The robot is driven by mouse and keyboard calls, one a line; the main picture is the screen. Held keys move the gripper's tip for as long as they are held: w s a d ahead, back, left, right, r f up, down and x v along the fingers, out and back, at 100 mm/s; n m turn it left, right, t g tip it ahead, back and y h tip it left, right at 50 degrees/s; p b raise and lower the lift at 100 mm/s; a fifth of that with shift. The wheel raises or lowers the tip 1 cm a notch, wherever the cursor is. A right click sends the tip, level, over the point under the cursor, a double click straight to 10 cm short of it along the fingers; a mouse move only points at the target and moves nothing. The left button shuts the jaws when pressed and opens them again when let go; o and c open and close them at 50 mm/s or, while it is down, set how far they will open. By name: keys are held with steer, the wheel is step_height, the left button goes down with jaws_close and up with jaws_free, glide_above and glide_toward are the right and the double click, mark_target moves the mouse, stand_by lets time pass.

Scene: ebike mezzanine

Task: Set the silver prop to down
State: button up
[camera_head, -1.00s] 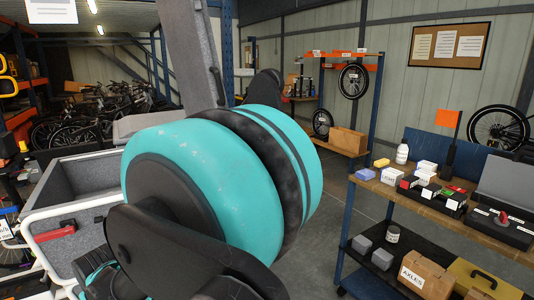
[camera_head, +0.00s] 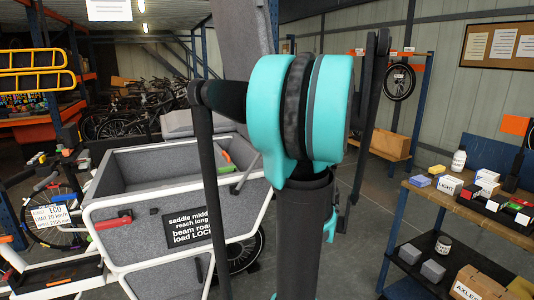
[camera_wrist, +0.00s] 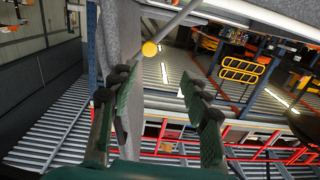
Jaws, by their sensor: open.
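A thin silver rod (camera_wrist: 176,27) with a round yellow knob (camera_wrist: 151,48) at its end crosses the top of the wrist view. It looks like the silver prop and slants up to the right from the knob. My gripper (camera_wrist: 156,80) is open and empty, its two dark green fingers apart below the knob, which shows beyond the gap between them. I cannot tell the distance to the knob. In the head view a grey upright panel (camera_head: 240,38) stands behind my arm, over a grey cargo box (camera_head: 150,172). My gripper is not clearly seen there.
The box has a white frame, a red handle (camera_head: 112,219) and a black label (camera_head: 205,228). A workbench (camera_head: 452,210) with small boxes stands at the right. Yellow racks (camera_head: 38,70) and a bike wheel (camera_head: 45,213) are at the left. My arm hides the middle.

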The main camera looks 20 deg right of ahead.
steer(key=shift+h, duration=0.3)
steer(key=w, duration=1.1)
steer(key=w+r, duration=0.1)
steer(key=w, duration=0.5)
steer(key=shift+w+d, duration=0.15)
steer(key=shift+d, duration=0.25)
steer(key=shift+c, duration=0.4)
jaws_close()
